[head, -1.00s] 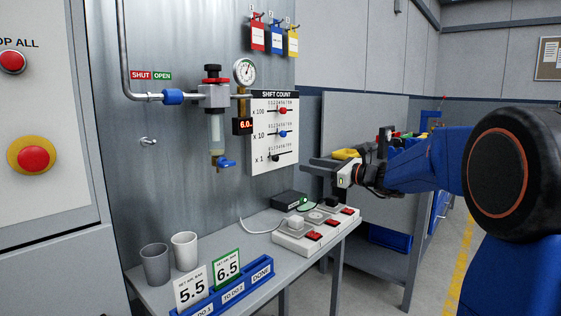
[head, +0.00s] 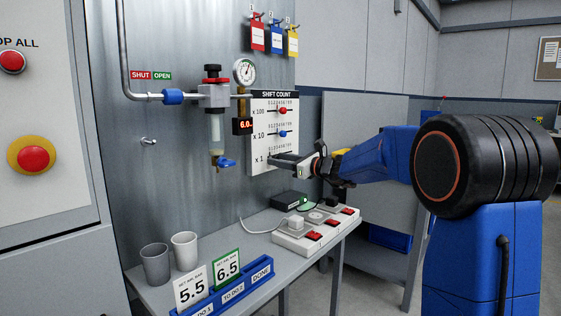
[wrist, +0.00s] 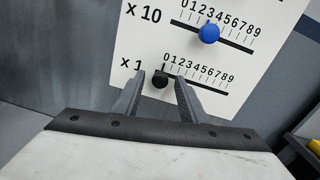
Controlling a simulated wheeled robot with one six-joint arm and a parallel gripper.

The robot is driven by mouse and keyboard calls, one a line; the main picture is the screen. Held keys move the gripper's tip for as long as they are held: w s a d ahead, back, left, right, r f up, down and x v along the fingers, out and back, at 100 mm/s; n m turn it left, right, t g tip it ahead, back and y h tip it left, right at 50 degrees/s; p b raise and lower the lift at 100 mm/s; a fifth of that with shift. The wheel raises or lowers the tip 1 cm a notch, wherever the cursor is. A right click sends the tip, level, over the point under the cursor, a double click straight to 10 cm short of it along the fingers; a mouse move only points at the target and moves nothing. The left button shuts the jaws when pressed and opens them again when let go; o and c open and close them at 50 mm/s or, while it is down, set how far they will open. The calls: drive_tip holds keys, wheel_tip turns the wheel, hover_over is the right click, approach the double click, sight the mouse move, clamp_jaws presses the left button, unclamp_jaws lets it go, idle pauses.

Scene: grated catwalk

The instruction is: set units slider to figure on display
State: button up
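The units slider is the black knob (wrist: 160,80) in the bottom row, marked x 1, of the white SHIFT COUNT board (head: 262,105). It sits at the left end of its slot, near 0. My gripper (head: 272,160) is at this row, hiding the knob in the head view. In the wrist view its two fingers (wrist: 160,76) are apart, one on each side of the knob, with gaps visible. I cannot tell how deep they reach. The small display (head: 243,126) left of the board shows orange figures starting 6.0.
The blue x 10 knob (wrist: 209,33) is close above the fingers; the red x 100 knob (head: 283,111) is higher. A valve with a blue handle (head: 226,163) is left of the board. A power strip (head: 315,230) and a black box (head: 289,199) are on the table below.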

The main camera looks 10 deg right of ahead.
drive_tip(key=shift+c, duration=0.3)
clamp_jaws()
drive_tip(key=w+d, duration=0.5)
drive_tip(key=d, duration=0.1)
drive_tip(key=shift+d, duration=0.4)
drive_tip(key=shift+o, duration=0.3)
unclamp_jaws()
drive_tip(key=v, duration=1.7)
drive_tip(key=shift+s, duration=0.15)
drive_tip(key=shift+d, duration=0.15)
